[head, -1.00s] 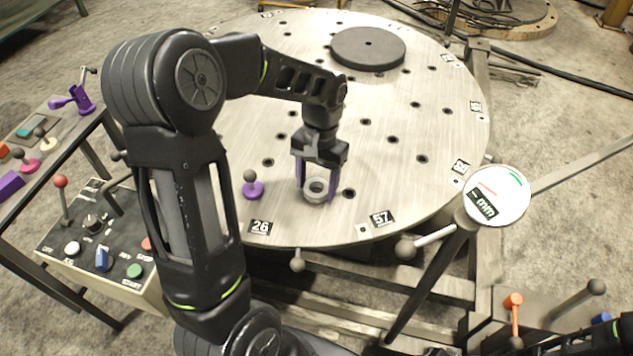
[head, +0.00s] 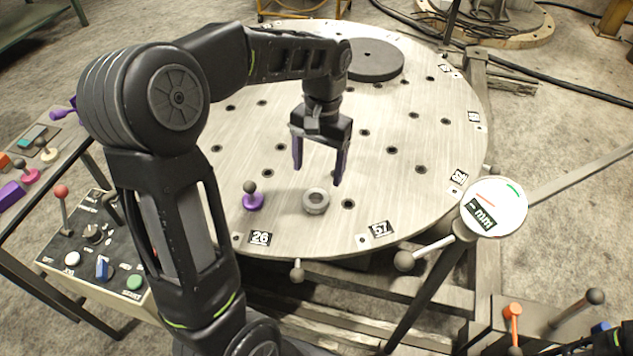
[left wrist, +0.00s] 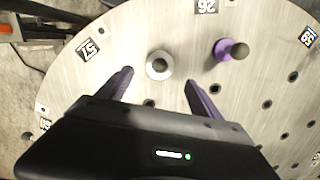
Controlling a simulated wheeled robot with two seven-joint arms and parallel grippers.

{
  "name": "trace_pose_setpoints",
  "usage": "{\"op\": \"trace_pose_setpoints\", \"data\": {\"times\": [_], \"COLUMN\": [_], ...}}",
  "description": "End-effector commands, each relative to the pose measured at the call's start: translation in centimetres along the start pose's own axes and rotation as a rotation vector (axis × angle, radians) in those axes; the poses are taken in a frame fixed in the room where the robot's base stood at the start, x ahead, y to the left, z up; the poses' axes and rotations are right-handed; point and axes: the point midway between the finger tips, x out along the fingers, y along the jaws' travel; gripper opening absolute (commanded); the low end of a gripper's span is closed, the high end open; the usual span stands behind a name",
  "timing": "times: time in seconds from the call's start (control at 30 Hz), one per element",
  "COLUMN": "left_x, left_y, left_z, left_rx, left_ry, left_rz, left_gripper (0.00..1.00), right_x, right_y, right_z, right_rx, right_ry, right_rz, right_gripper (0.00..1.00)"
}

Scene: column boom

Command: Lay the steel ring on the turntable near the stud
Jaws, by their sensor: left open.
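The steel ring (head: 316,201) lies flat on the turntable (head: 250,140) near its front edge, between the plates marked 26 and 57. The stud (head: 251,196), with a purple base and a grey ball top, stands just left of the ring with a small gap. My left gripper (head: 318,176) is open and empty, raised above the table behind the ring. In the left wrist view the ring (left wrist: 159,65) shows beyond and between the purple fingers (left wrist: 160,85), and the stud (left wrist: 230,50) is to its right. My right gripper is not clearly seen.
A dark round disc (head: 368,60) lies at the back of the turntable. A control box (head: 95,245) with knobs and a red-topped lever stands at left. A round mm gauge (head: 494,207) on a post stands at right. The turntable has several dark holes.

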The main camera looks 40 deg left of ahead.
Motion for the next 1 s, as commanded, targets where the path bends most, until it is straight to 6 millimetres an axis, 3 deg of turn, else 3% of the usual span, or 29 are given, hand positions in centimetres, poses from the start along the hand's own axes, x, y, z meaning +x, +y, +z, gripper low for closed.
{"op": "trace_pose_setpoints", "data": {"times": [0.1, 0.3, 1.0], "left_x": [-2.2, -3.8, -4.1], "left_y": [0.1, 0.0, 0.0], "left_z": [-0.1, 0.0, 0.0], "left_rx": [0.001, 0.0, 0.0], "left_ry": [0.002, 0.001, -0.001], "left_rz": [0.0, 0.0, 0.0], "left_gripper": [0.75, 0.75, 0.75], "right_x": [-0.2, -0.2, -0.5], "right_y": [-0.1, -0.1, -0.2], "right_z": [0.0, 0.0, 0.0], "right_rx": [0.0, 0.0, 0.0], "right_ry": [0.0, 0.0, 0.0], "right_rz": [0.0, 0.0, 0.0], "right_gripper": [0.36, 0.36, 0.36]}}
